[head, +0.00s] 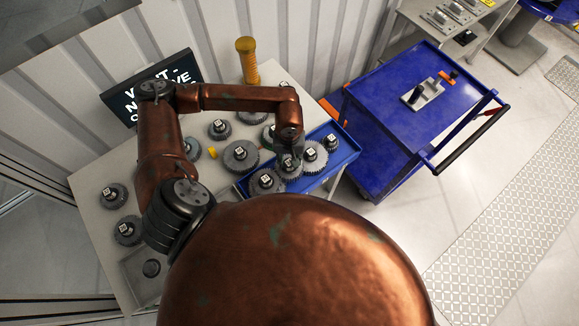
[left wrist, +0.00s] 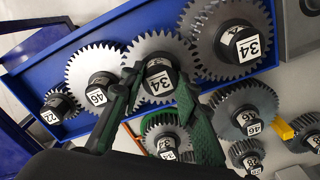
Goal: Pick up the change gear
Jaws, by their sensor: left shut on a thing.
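A grey toothed change gear with a black hub labelled 34 (left wrist: 158,50) lies in the blue tray, seen in the left wrist view. It also shows in the head view (head: 289,173), partly hidden under my wrist. My left gripper (left wrist: 159,80) has its two dark green fingers on either side of this hub and is shut on it. In the head view the left gripper (head: 290,158) is over the tray. I cannot tell any lift of the gear. My right gripper is not in view.
The blue tray (left wrist: 18,70) also holds gears labelled 22 (left wrist: 58,103), 46 (left wrist: 90,65) and another 34 (left wrist: 215,25), close beside the held gear. More gears (head: 240,155) stand on the grey table (head: 95,178). A blue cart (head: 440,85) stands to the right.

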